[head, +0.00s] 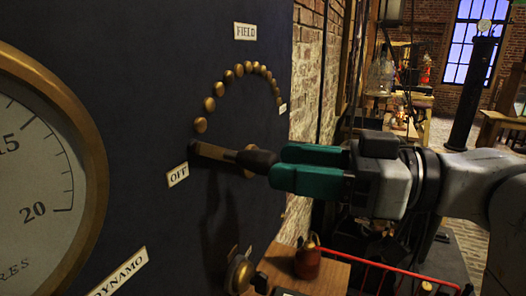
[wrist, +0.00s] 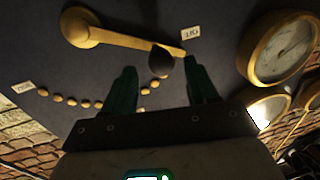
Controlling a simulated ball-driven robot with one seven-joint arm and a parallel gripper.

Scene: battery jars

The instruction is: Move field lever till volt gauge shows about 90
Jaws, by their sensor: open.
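The field lever (wrist: 120,38) is a brass arm on a dark panel. Its free end points at the OFF label (head: 177,174), beside an arc of brass studs (head: 209,104) under the FIELD label (head: 245,31). A dark knob (wrist: 160,60) sticks out near the lever's free end. My gripper (head: 272,166) has green fingers and is open, with the knob between the fingertips in the wrist view (wrist: 161,75). Whether either finger touches it I cannot tell. Two brass-rimmed gauges show in the wrist view, an upper one (wrist: 283,48) and a lower one (wrist: 268,108); neither is readable.
A large gauge (head: 35,170) marked 15 and 20 fills the left of the head view, its lettering ending in "RES". A DYNAMO label (head: 120,273) sits below it. A small wooden table (head: 318,272) with a red-brown jar (head: 307,261) stands below my gripper.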

